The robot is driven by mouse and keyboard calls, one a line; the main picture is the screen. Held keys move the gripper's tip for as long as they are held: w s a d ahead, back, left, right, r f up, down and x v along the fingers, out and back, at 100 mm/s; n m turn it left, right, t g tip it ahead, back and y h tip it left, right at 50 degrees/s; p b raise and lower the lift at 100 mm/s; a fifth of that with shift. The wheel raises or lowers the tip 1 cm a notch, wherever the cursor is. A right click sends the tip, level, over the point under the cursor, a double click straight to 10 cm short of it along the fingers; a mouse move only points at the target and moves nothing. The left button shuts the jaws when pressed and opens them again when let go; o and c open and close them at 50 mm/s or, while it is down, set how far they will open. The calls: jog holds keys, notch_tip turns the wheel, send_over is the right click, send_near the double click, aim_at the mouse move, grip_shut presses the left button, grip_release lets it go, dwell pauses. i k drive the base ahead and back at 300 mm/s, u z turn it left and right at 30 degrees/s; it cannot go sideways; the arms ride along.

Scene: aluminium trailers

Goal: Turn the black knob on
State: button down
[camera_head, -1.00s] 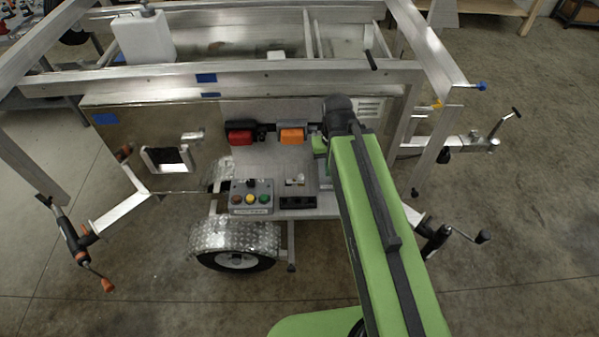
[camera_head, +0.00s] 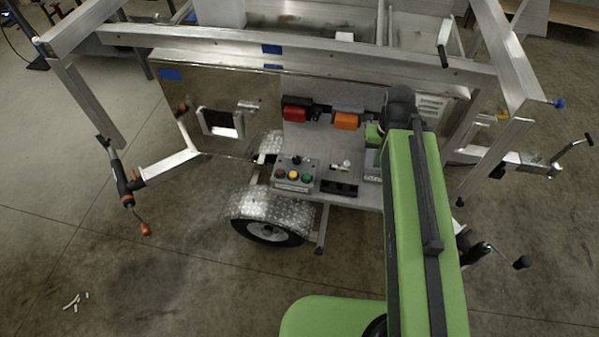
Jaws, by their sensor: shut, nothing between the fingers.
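The black knob (camera_head: 297,160) is small and sits at the top of a grey control box (camera_head: 291,186). Its turn position is too small to make out. Below it on the box are red-orange, yellow and green buttons (camera_head: 307,177). The box rests on the trailer's side shelf above the wheel. My green arm (camera_head: 428,200) reaches up from the bottom, to the right of the box. My gripper's fingers are hidden, and no contact with the knob shows.
A black socket box (camera_head: 340,187) stands right of the control box. Red (camera_head: 295,113) and orange lamps (camera_head: 346,120) are on the panel behind. The fender (camera_head: 265,205) is below. Aluminium beams (camera_head: 300,55) cross above.

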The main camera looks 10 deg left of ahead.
aim_at(296, 159)
jog(key=u, duration=1.5)
jog(key=k, duration=0.8)
jog(key=u, duration=0.7)
jog(key=i, duration=1)
jog(key=u, duration=0.05)
